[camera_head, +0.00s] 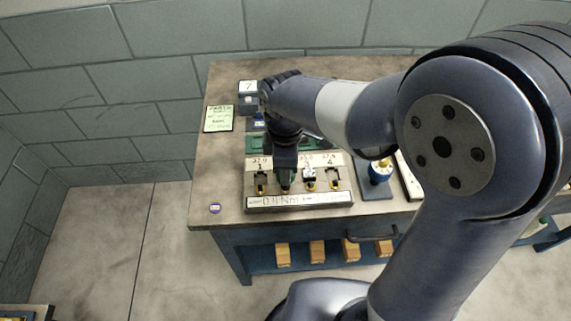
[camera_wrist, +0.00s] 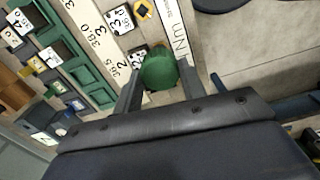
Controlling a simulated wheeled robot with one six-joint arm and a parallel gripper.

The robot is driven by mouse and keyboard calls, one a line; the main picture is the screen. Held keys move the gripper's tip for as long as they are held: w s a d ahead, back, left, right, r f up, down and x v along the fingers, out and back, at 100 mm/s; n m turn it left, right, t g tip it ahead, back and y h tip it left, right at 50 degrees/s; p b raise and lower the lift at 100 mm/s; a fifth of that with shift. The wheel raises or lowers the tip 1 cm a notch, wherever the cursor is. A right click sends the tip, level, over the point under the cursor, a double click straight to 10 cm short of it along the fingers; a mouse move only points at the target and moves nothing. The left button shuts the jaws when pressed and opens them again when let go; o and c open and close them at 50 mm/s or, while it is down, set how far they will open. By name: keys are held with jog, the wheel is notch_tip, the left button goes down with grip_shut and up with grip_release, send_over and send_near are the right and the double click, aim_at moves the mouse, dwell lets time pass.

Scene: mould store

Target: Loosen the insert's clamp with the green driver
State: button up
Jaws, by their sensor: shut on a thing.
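In the wrist view my gripper (camera_wrist: 158,85) is shut on the green driver (camera_wrist: 158,70), whose round green end shows between the two fingers. In the head view my gripper (camera_head: 285,168) points down over the rack (camera_head: 300,201), at a slot between those marked 1 and 4. The green driver (camera_head: 285,183) shows there below the fingers, at the slot. I cannot tell whether it sits in the slot or is lifted a little. Several other drivers with yellow parts (camera_head: 310,184) stand in the rack. The insert and its clamp are not clearly seen.
The bench top (camera_head: 222,180) is clear at the left front, apart from a small round disc (camera_head: 214,208). A blue-and-white object (camera_head: 380,172) on a grey plate stands right of the rack. A green tray (camera_wrist: 75,70) lies behind the rack. My arm hides the bench's right part.

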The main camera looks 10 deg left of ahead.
jog(key=shift+r+p, duration=1.65)
jog(key=shift+r, duration=0.55)
